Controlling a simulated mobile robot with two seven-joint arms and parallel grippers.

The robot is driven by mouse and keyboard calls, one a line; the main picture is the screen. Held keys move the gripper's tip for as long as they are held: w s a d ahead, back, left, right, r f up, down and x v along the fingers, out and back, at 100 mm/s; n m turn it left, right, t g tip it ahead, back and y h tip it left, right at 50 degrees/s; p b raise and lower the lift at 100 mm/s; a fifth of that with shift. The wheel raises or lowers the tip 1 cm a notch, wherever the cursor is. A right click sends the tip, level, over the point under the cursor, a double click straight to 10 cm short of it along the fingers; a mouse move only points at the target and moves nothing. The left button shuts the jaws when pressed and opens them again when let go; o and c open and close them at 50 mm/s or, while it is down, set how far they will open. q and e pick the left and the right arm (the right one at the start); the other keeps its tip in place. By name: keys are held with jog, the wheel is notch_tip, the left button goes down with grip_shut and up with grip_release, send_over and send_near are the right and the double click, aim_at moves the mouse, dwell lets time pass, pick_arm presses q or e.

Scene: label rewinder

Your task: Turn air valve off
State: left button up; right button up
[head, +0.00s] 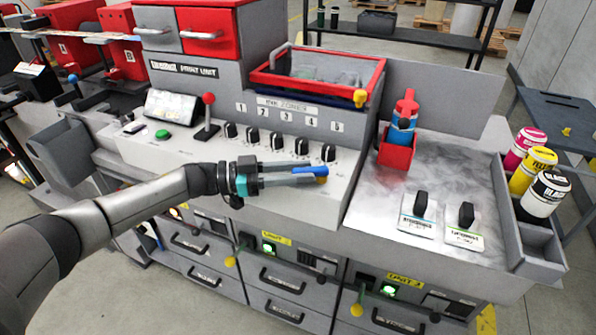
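My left gripper (312,172) reaches in from the left, in front of the sloped control panel. Its two long grey fingers point right. A small blue part (320,170) shows at the fingertips, partly hidden by them. It may be the air valve's handle, but I cannot tell for sure. I also cannot tell whether the fingers touch it or are closed on it. No label naming an air valve is readable. My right gripper is not in view.
A row of black knobs (329,152) runs along the panel above my fingers, near a red lever (208,99) and green button (162,134). A red tray (315,80) sits behind. Two black switches (466,215) and ink bottles (547,192) are at right. Drawers lie below.

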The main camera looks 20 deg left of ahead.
pick_arm(q)
jog(key=shift+o, duration=1.4)
jog(key=b+v, duration=0.2)
jog(key=v, duration=1.3)
jog(key=shift+a, duration=0.15)
